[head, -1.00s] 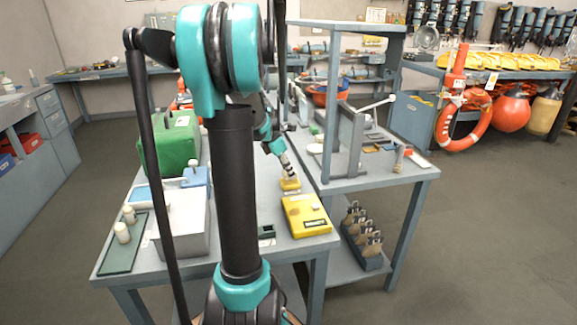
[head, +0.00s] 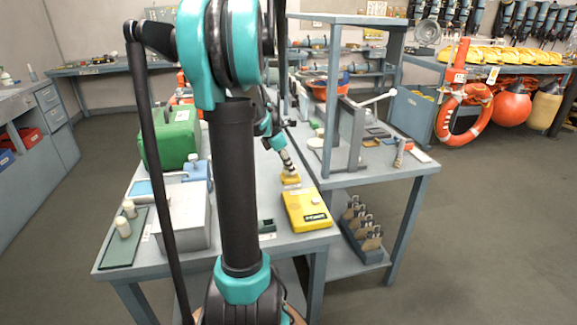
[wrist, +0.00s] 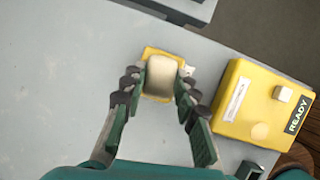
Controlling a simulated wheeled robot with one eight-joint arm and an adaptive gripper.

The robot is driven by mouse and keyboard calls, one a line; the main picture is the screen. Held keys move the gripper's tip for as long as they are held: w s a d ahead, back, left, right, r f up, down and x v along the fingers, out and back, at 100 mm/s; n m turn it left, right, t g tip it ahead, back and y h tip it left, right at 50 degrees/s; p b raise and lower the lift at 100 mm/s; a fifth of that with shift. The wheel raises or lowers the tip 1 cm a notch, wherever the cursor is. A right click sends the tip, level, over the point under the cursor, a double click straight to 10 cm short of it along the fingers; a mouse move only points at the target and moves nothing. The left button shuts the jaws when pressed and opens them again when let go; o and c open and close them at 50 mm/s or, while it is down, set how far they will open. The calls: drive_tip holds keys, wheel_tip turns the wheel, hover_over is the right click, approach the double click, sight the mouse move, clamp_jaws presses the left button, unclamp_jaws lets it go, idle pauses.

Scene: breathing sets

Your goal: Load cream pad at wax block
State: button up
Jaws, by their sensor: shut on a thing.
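A cream pad (wrist: 160,75) is between my gripper's fingertips (wrist: 160,80) in the wrist view. My gripper is shut on it, with one finger at each side. A yellow block (wrist: 149,54), which looks like the wax block, lies directly under the pad, and its edges show around it. I cannot tell whether the pad touches the block or is just above it. In the head view my gripper (head: 288,168) points down at the yellow block (head: 290,180) on the grey table; the pad is small there.
A yellow case (wrist: 262,103) marked READY stands to the right of the block, with a small dark green holder (head: 267,226) close by. A grey box (head: 182,218) and a green case (head: 171,138) stand to the left. Bare table lies left of my gripper.

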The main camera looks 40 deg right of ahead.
drive_tip(key=shift+f, duration=0.45)
idle(1.2)
drive_tip(key=shift+r, duration=3.5)
